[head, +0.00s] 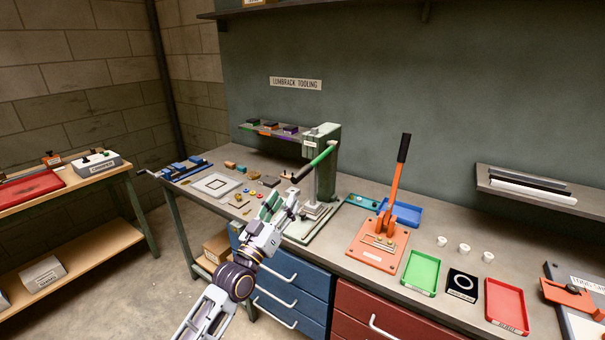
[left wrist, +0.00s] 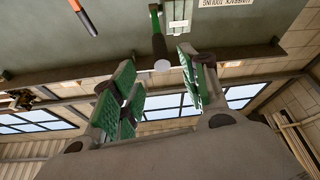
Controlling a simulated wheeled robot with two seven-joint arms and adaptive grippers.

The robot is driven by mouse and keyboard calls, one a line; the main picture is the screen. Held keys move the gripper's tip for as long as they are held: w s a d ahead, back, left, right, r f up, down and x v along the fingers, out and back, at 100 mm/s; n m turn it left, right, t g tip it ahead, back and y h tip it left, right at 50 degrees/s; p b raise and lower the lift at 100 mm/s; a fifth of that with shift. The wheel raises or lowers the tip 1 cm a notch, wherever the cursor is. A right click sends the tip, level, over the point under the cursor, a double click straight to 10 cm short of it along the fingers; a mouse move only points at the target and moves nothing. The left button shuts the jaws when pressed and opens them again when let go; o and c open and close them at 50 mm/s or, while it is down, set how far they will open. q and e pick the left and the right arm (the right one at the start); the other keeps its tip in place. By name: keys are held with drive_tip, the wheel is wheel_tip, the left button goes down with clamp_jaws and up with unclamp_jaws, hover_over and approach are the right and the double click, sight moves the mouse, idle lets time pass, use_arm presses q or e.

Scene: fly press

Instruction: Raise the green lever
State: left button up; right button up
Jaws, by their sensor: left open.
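The green lever (head: 322,155) is on the grey-green press (head: 325,180) on the bench. It slopes down from the press head towards the lower left and ends in a dark grip (head: 303,172). My left gripper (head: 281,201) is open and empty just below the grip's end. In the left wrist view the lever (left wrist: 156,24) hangs into the gap between my green-padded fingers (left wrist: 160,84). Its pale round end lies between the fingertips in the picture; I cannot tell whether they touch it. My right gripper is out of view.
An orange press (head: 380,243) with a black-tipped upright handle stands right of the green press. A green tray (head: 421,273), a red tray (head: 506,304) and white cups lie further right. Small parts and a pale tray (head: 216,186) lie left. Drawers are below.

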sight(302, 173)
use_arm(q)
drive_tip(key=shift+p+x, duration=0.9)
drive_tip(key=shift+x, duration=5)
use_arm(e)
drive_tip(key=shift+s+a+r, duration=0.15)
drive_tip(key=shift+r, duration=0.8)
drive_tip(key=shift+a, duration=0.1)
use_arm(q)
clamp_jaws()
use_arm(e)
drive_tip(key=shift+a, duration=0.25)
